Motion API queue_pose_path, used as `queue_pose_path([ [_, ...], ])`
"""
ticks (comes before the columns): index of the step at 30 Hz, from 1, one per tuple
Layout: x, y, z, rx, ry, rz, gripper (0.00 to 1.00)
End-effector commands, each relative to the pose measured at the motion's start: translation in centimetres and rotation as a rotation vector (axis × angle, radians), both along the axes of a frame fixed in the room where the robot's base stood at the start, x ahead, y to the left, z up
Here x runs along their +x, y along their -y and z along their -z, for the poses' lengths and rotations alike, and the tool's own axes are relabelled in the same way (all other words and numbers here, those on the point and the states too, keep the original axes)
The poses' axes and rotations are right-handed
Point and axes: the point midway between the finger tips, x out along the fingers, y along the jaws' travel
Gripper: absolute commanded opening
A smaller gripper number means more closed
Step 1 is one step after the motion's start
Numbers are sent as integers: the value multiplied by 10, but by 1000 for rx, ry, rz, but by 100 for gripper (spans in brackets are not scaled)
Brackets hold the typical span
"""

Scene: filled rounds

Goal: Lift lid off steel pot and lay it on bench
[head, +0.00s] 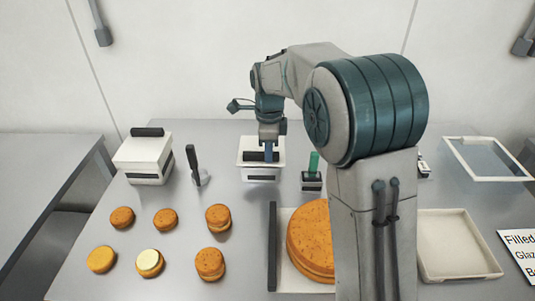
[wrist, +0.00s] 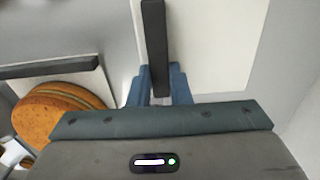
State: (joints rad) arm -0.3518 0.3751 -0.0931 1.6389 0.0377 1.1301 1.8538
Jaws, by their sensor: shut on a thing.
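I see no round steel pot; the lidded vessels in view are white and boxy. My gripper (head: 268,156) is shut on the dark bar handle of a white square lid (head: 244,150) at the back middle of the bench. In the wrist view the dark handle (wrist: 154,40) runs between my blue fingers (wrist: 159,92), with the pale lid (wrist: 215,45) under it. The white container (head: 261,170) shows just below the lid. I cannot tell whether lid and container touch. The grey metal bench (head: 110,200) lies under everything.
A second white lidded box (head: 145,165) stands at the left. An upright dark-handled tool (head: 193,165) and a green-handled one (head: 314,165) flank the middle. Several small cakes (head: 165,219), a large round cake (head: 310,240), an empty tray (head: 455,245) and a clear-topped frame (head: 490,158) occupy the bench.

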Motion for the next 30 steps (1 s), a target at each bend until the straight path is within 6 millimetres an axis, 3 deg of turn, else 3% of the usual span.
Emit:
queue_pose_path([
  [4, 1, 0, -30, 2, 7, -1, 0],
  [9, -16, 39, -50, 1, 4, 6, 0],
  [18, -37, 87, -82, 1, 3, 3, 0],
  [24, -44, 103, -94, 0, 2, 1, 0],
  [30, -46, 108, -109, 0, 1, 0, 0],
])
